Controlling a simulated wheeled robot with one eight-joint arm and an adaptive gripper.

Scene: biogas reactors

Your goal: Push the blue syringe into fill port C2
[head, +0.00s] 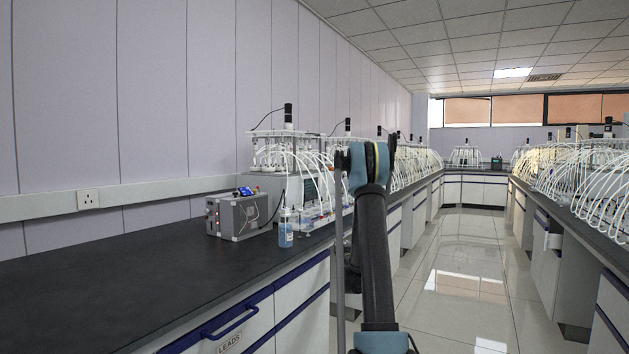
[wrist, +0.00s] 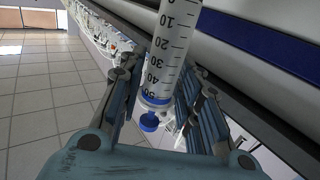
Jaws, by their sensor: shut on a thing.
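The syringe (wrist: 168,62) shows in the wrist view as a clear barrel with black graduation numbers and a blue piece (wrist: 149,122) at its near end. It lies between the two fingers of my gripper (wrist: 161,80), which is shut on it. The far end of the syringe runs out of the top of the picture. In the head view my arm rises in the middle, and neither my gripper nor the syringe can be made out. Fill port C2 cannot be told apart in either view.
A dark bench (head: 130,275) runs along the left wall. On it stand a grey box (head: 238,216), a bottle of blue liquid (head: 286,229) and reactor rigs with white tubes (head: 285,160). A drawer labelled LEADS (head: 229,342) is below. The tiled aisle (head: 465,270) is clear.

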